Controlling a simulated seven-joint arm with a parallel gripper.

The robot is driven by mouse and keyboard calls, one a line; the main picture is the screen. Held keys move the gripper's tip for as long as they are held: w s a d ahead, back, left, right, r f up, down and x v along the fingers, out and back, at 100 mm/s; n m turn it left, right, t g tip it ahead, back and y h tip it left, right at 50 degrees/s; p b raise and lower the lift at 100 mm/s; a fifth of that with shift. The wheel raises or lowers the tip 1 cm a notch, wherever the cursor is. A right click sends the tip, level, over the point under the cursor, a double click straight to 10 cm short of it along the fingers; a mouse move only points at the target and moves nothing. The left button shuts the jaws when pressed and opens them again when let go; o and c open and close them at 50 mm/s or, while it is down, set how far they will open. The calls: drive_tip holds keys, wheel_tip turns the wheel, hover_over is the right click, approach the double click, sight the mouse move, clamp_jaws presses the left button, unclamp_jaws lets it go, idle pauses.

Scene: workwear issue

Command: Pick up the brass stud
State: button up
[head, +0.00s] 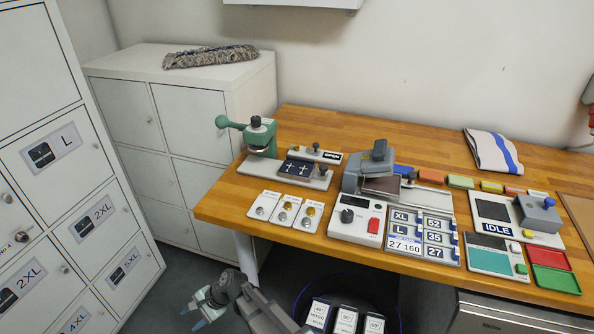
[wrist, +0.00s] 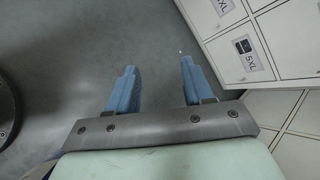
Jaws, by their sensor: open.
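Three white cards lie near the table's front left edge, each with small round pieces. The left card (head: 264,203) bears a silvery piece. The middle card (head: 285,210) and the right card (head: 307,218) each show a yellowish, brass-coloured piece above a silvery one. A brass-coloured stud (head: 310,211) seems to be on the right card, but it is too small to tell for sure. My gripper (head: 194,313) is low in front of the table, well below and left of the cards. In the wrist view its blue fingers (wrist: 158,68) are apart with nothing between them.
A green-handled press (head: 262,135) stands behind the cards, and a grey device (head: 370,170) with a red-buttoned box is right of them. White lockers (head: 60,150) stand on the left. Grey floor (wrist: 60,50) lies under my gripper.

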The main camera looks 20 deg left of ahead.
drive_tip(key=w+a+r+n+y, duration=0.1)
drive_tip(key=a+r, duration=0.7)
drive_tip(key=r, duration=0.5)
drive_tip(key=w+a+r+y, duration=0.2)
drive_tip(key=a+r, duration=0.6)
drive_tip(key=r, duration=0.4)
drive_tip(key=w+a+r+n+y, duration=0.1)
drive_tip(key=a+r, duration=0.7)
drive_tip(key=r, duration=0.5)
drive_tip(key=w+d+r+n+t, duration=0.1)
drive_tip(key=w+d+r+t, duration=0.35)
drive_tip(key=w+r, duration=0.8)
drive_tip(key=w+d+r+n+t, duration=0.2)
drive_tip(key=w+d+r+t, duration=0.3)
drive_tip(key=w+r, duration=0.75)
drive_tip(key=w+d+r+n+t+h, duration=0.1)
drive_tip(key=w+d+r+t+h, duration=0.3)
drive_tip(key=w+d+r, duration=1.3)
drive_tip(key=n+g+h, duration=0.8)
drive_tip(key=n, duration=0.6)
hover_over(297, 146)
drive_tip(key=f, duration=4.2)
drive_tip(key=shift+s+a, duration=0.1)
drive_tip(key=shift+s, duration=0.1)
drive_tip(key=shift+w+f, duration=0.15)
drive_tip(key=shift+f, duration=2.5)
clamp_jaws()
